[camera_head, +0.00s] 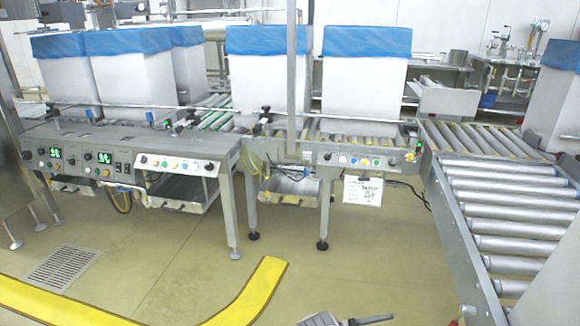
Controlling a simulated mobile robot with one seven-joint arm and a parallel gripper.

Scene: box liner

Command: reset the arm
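A small dark grey piece that looks like the top of my gripper (345,320) shows at the bottom edge of the head view, right of centre. Most of it is cut off by the frame, so I cannot tell whether its fingers are open or shut, and nothing held is visible. It appears over the floor, in front of the conveyor line and apart from it. A pale, smooth shape at the bottom right corner may be part of my arm; how it joins the gripper is out of frame.
A roller conveyor (510,200) runs along the right. White boxes with blue liners, such as the middle one (265,85), stand on the conveyor line behind a control panel (185,164). A yellow floor stripe (255,290) and a drain grate (63,265) lie on open floor.

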